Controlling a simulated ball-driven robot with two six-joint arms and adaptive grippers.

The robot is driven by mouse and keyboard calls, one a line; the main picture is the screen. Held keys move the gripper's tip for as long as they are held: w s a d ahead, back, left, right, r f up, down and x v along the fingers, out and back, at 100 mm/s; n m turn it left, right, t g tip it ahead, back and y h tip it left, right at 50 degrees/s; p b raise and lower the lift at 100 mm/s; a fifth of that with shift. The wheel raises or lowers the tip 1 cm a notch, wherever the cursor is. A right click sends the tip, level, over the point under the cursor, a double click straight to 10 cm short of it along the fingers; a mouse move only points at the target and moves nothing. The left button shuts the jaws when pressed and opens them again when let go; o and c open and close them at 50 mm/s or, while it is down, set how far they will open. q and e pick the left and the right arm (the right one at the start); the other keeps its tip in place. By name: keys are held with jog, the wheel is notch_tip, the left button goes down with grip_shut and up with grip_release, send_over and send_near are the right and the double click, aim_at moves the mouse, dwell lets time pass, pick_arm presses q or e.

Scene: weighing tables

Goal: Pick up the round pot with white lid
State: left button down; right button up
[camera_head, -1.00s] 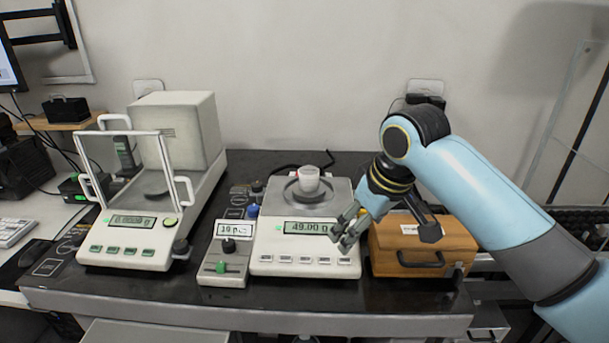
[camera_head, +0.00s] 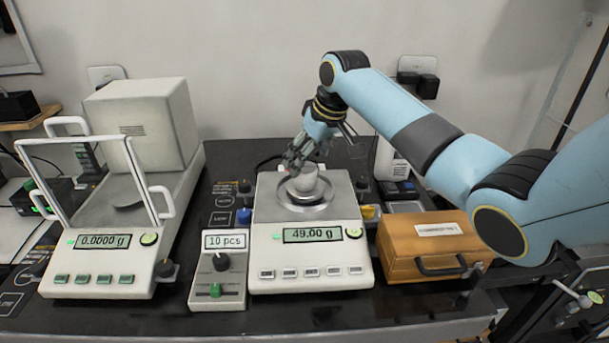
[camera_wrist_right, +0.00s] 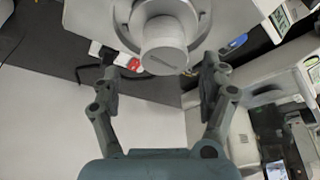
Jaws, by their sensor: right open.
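The small round pot (camera_head: 304,180) with the white lid stands upright on the round pan of the middle scale (camera_head: 264,256), which reads 49.00 g. My right gripper (camera_head: 296,158) is just above and behind it, and its fingers partly cover the lid. In the right wrist view the pot (camera_wrist_right: 164,47) lies between the two spread fingers of the open gripper (camera_wrist_right: 160,64), with gaps on both sides. I cannot tell whether the fingertips reach down to its sides. My left gripper does not show.
A balance with a clear draft shield (camera_head: 78,190) stands on the left, reading 0.0000 g. A small box marked "10 pcs" (camera_head: 230,262) sits left of the middle scale, and an orange case (camera_head: 405,238) right of it. The table's front edge is clear.

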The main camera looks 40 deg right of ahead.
aim_at(305, 166)
jog(key=x, duration=0.3)
jog(key=shift+a+f, duration=0.25)
jog(key=shift+f, duration=0.1)
jog(key=shift+w+f, duration=0.1)
jog(key=shift+f, duration=0.05)
jog(key=c, duration=1.1)
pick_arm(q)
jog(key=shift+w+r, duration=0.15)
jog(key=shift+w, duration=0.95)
pick_arm(e)
jog(key=shift+c, duration=0.8)
